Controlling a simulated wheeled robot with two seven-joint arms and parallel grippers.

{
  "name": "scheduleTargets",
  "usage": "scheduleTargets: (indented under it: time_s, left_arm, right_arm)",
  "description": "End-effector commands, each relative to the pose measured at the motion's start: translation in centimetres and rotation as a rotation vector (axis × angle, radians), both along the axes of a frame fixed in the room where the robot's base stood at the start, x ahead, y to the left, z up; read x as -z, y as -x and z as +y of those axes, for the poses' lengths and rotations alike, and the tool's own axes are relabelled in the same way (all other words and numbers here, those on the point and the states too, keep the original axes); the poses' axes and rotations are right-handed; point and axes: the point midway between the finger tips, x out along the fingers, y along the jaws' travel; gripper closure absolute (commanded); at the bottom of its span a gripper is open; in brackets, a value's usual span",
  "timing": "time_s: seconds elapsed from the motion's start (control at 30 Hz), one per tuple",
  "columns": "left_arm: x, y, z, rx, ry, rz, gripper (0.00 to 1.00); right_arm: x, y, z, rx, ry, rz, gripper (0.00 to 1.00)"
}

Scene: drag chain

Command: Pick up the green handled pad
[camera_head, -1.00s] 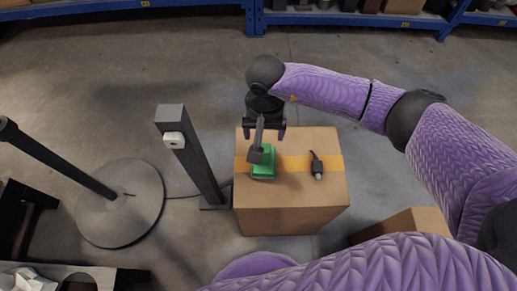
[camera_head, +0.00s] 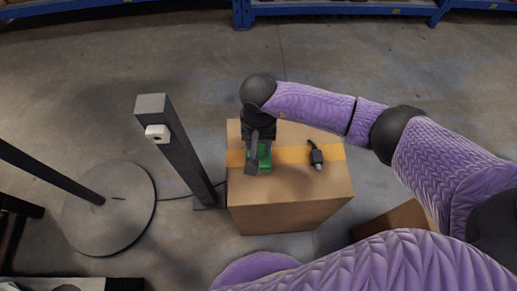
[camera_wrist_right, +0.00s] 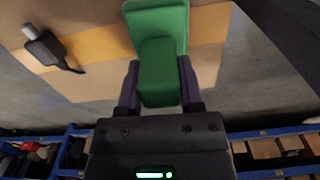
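The green handled pad (camera_head: 265,157) lies on top of a cardboard box, on its orange tape band. My right gripper (camera_head: 258,150) is over it from above and hides much of it in the head view. In the right wrist view the raised block handle of the green pad (camera_wrist_right: 158,72) fills the gap between the two dark fingers of my right gripper (camera_wrist_right: 159,80). One finger lies close along each side, and they look closed on the handle. The pad still appears to rest on the box. My left gripper is not in view.
The cardboard box (camera_head: 290,205) also carries a small black device with a cable (camera_head: 316,157), right of the pad. A dark post (camera_head: 180,150) with a white unit stands close left of the box. A round-based stand (camera_head: 110,210) is farther left. Blue shelving (camera_head: 340,10) runs along the back.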

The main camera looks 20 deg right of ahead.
Motion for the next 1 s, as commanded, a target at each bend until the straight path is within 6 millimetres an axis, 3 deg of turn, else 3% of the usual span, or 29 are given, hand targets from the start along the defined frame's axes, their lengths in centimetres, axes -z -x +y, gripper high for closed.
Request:
scheduleTargets:
  time_s: [0.03,0.13,0.43,0.73,0.87,1.0]
  left_arm:
    - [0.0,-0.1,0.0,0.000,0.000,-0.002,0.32]
    - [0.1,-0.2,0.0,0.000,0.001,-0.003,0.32]
    - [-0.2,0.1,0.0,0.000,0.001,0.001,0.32]
    - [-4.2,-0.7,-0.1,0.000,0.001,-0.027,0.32]
    - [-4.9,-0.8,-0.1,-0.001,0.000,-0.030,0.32]
    - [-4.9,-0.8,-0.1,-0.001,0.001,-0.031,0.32]
  right_arm:
    - [0.0,0.0,0.0,0.000,0.000,0.000,0.77]
    - [0.0,0.0,0.0,0.000,0.000,0.000,0.99]
    - [-0.4,0.0,0.0,0.000,0.000,-0.001,1.00]
    - [-8.2,-0.1,0.0,-0.001,0.000,-0.009,1.00]
    - [-9.9,-0.1,0.0,0.000,0.000,-0.004,1.00]
    - [-10.1,0.0,0.0,0.000,0.000,-0.001,1.00]
